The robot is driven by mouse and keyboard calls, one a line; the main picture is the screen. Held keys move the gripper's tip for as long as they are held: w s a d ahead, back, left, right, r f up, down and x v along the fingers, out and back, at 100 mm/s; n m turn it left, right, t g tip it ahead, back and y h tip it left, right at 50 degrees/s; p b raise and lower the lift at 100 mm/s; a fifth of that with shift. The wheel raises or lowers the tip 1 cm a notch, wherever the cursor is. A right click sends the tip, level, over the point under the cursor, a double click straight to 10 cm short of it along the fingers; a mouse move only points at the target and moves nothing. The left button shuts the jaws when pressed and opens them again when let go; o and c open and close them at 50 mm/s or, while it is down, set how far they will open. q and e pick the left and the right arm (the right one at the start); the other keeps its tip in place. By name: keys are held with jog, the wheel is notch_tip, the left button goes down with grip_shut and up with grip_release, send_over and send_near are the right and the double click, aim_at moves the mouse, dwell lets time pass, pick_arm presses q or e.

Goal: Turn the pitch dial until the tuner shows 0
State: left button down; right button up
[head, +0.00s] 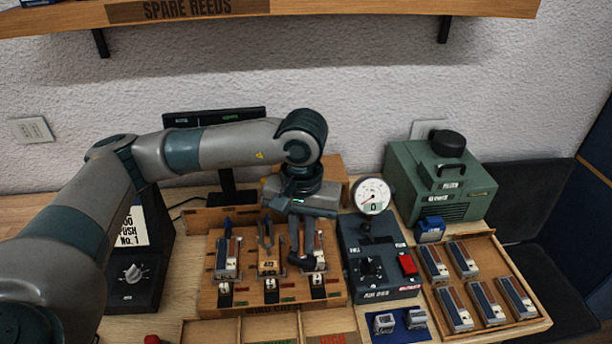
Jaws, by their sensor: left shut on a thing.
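My left gripper (302,250) reaches down over the right-hand station of the wooden wind chest (258,298). It is shut on a small piece there, which looks like the right reed block (319,252); the fingers partly hide it. A round light knob (133,273) sits on the black box (122,298) at the left, apart from the gripper. A dark knob (370,268) is on the front of the grey air box. I cannot read which is the pitch dial. My right gripper is out of view.
A dark display (214,117) stands behind my left arm, its text unreadable. The grey air box (378,245) has a red switch. A green machine (437,182) stands at the back right. A wooden tray (497,262) holds several reed blocks. A shelf (350,8) hangs above.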

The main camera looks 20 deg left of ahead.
pick_arm(q)
jog(key=w+a+r+n+p, duration=0.2)
jog(key=w+r+n+p, duration=0.1)
jog(key=w+r+n, duration=0.3)
notch_tip(320, 180, up, 3)
jog(key=shift+w+a+f, duration=0.15)
jog(key=shift+w+a, duration=0.1)
jog(key=shift+w, duration=0.15)
jog(key=shift+f, duration=0.1)
jog(key=shift+s+a+f+b, duration=0.2)
jog(key=shift+a+f, duration=0.1)
jog(key=shift+f, duration=0.5)
jog(key=shift+s+a+f+b, duration=0.2)
jog(key=shift+a+f, duration=0.15)
jog(key=shift+f, duration=0.45)
jog(key=shift+s+a+f+b, duration=0.1)
jog(key=shift+s+a+f, duration=0.15)
jog(key=shift+f, duration=0.55)
jog(key=shift+a, duration=0.1)
